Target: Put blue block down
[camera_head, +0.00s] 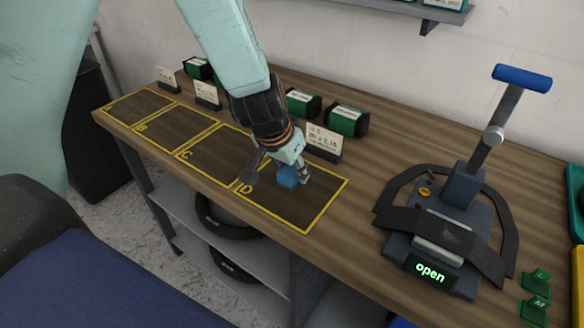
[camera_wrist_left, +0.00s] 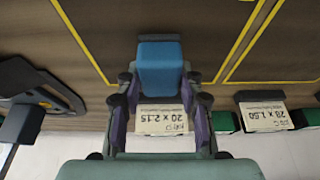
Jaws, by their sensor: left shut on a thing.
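The blue block (camera_head: 287,177) is between the fingers of my left gripper (camera_head: 287,172) in the head view, within the yellow-outlined square D (camera_head: 310,210). In the left wrist view the block (camera_wrist_left: 160,66) sits between the two fingertips of my left gripper (camera_wrist_left: 160,82), which is shut on it. The block is low over the square; I cannot tell whether it touches the table. My right gripper is not in view.
The wooden table (camera_head: 365,230) has more outlined squares to the left. Cards and green boxes (camera_head: 347,119) stand behind them. A clamp device (camera_head: 440,225) with a blue handle and a display reading "open" stands to the right.

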